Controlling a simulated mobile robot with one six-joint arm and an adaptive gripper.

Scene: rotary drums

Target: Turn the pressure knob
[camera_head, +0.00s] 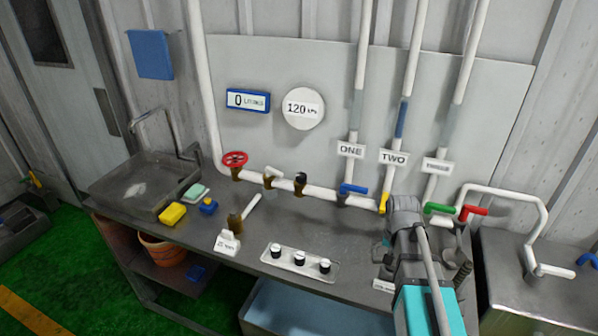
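No knob in view carries a label I can read as pressure. A white strip (312,271) with three black-and-white knobs (299,258) lies on the bench front, left of my arm. My grey and turquoise arm reaches over the right part of the bench. My gripper (381,252) is mostly hidden by the arm, and its fingers cannot be made out.
A red wheel valve (235,159) and blue (353,189), green (440,208) and red (473,211) lever valves line the pipe. Bare bench lies behind the knob strip.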

